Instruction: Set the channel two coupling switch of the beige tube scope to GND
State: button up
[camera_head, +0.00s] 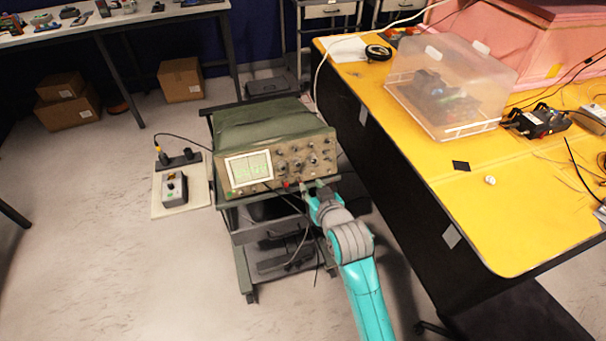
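The beige tube scope (275,158) stands on a dark cart in the middle of the view, with a green cover over its top. Its lit screen (249,168) is on the left of the front panel, and knobs (305,157) fill the right side. The channel two coupling switch is too small to make out. My teal arm reaches in from the lower right. My gripper (313,188) is close to the lower right part of the front panel. I cannot tell whether it touches the panel. Its fingers are too small and partly hidden to show their opening.
A yellow table (520,220) with a clear plastic bin (447,88) stands close on the right. The cart (243,250) has lower shelves with dark items. A grey control box (174,189) lies on a pale board at left. The floor at the lower left is clear.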

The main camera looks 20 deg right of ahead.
aim_at(301, 172)
jog(key=x, duration=0.9)
jog(key=shift+w+f, duration=0.1)
jog(key=shift+w, duration=0.05)
